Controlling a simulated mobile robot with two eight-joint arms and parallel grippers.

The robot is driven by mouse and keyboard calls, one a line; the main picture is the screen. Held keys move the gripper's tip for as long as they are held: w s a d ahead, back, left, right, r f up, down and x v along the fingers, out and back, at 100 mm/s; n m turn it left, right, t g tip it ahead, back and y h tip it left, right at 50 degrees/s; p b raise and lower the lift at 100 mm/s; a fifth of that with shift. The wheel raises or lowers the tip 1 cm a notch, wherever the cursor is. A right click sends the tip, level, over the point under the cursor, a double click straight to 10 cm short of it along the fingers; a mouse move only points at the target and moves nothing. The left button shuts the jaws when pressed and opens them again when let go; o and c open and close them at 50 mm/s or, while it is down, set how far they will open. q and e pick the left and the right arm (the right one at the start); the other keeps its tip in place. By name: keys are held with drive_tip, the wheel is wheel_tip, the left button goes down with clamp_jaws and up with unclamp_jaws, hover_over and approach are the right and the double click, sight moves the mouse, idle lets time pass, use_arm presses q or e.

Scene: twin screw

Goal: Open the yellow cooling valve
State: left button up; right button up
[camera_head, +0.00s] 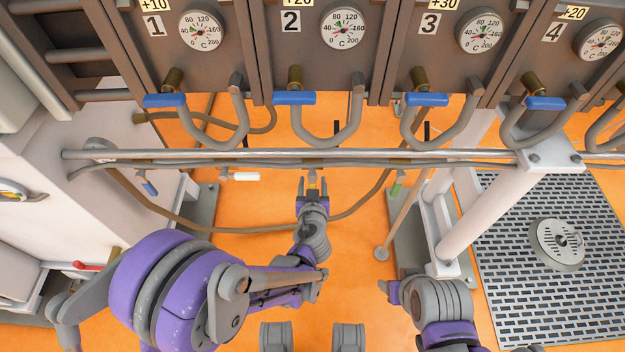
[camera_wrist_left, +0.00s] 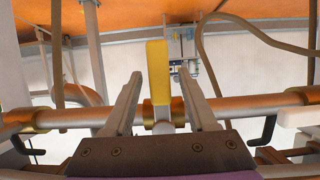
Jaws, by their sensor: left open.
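The yellow valve handle (camera_wrist_left: 158,70) stands upright between the two fingers of my left gripper (camera_wrist_left: 158,95) in the left wrist view. The fingers are open, one on each side, with gaps to the handle. The handle sits on a horizontal metal pipe (camera_wrist_left: 240,108). In the head view my left gripper (camera_head: 313,184) reaches up to just below the long pipe; only a small yellow bit of the handle (camera_head: 312,179) shows between its fingers. My right gripper (camera_head: 388,288) is low in the head view, apart from the pipes; its finger opening is not clear.
Other valve handles are near: white (camera_head: 245,176), blue (camera_head: 150,188), green (camera_head: 396,190) and red (camera_head: 88,266). A long grey pipe (camera_head: 200,154) crosses above my left gripper. A brown hose (camera_head: 150,207) loops nearby. A white post (camera_head: 490,210) stands at right.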

use_arm(q)
drive_tip(key=shift+x, duration=1.1)
clamp_jaws()
idle(0.7)
